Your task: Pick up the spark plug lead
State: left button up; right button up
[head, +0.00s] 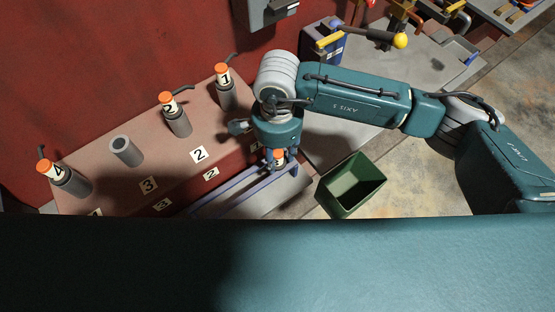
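A spark plug lead (279,156) with an orange cap and a white label shows at the rail of a narrow lavender rack (226,191). My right gripper (280,162) points down over it, with fingers on both sides of the cap. Whether they press on it cannot be told, and the gripper hides part of the lead. On the red engine block (186,149), orange-capped leads sit on posts marked 1 (222,74), 2 (168,103) and 4 (50,170). A bare grey post (126,150) stands between the 2 and 4 leads. My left gripper is not in view.
An open green bin (351,184) stands on the floor right of the rack. A blue container (323,42) with a yellow-ended tool beside it is at the back. A grey box (265,10) is on the red wall. My own teal body fills the bottom.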

grip_shut()
jog(key=shift+r, duration=0.1)
